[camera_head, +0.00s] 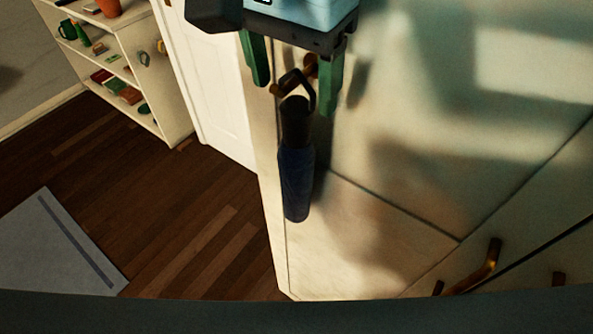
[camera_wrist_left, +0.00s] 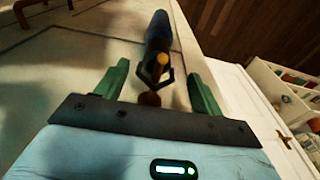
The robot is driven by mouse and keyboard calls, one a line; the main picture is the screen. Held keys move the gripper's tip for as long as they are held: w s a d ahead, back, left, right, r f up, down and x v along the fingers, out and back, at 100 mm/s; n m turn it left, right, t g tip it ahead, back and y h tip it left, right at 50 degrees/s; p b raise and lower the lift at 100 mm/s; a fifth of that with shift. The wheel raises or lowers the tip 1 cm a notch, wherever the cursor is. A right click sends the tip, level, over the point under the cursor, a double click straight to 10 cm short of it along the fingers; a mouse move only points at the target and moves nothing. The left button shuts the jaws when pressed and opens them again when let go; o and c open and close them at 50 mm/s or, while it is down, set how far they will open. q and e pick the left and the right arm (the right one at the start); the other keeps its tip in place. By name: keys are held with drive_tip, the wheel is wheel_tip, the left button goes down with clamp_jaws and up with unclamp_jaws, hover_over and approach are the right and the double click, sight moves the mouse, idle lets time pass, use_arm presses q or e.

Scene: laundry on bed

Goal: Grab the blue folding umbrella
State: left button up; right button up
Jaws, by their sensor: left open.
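The blue folding umbrella (camera_head: 297,183) hangs by its dark wrist loop (camera_head: 307,88) from a brass hook (camera_head: 311,66) on a pale cabinet side. It hangs nearly upright with its black handle at the top. My left gripper (camera_head: 292,98) is open, with its green fingers on either side of the loop and hook, just above the handle. In the left wrist view the umbrella (camera_wrist_left: 160,32) lies beyond and between the open fingers (camera_wrist_left: 160,82). I cannot tell whether a finger touches the loop. My right gripper is not in view.
A white shelf (camera_head: 166,98) with small items stands at the upper left beside a white door (camera_head: 212,80). Brass handles (camera_head: 486,262) stick out of the cabinet at the lower right. A pale rug (camera_head: 55,255) lies on the dark wooden floor, which is otherwise clear.

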sight(297, 101)
use_arm(q)
drive_tip(key=shift+d+f+p, duration=0.15)
drive_tip(key=shift+f+p, duration=0.05)
drive_tip(key=shift+f, duration=0.9)
drive_tip(key=shift+d+f+p, duration=0.15)
drive_tip(key=shift+f, duration=0.9)
drive_tip(key=shift+r, duration=0.1)
clamp_jaws()
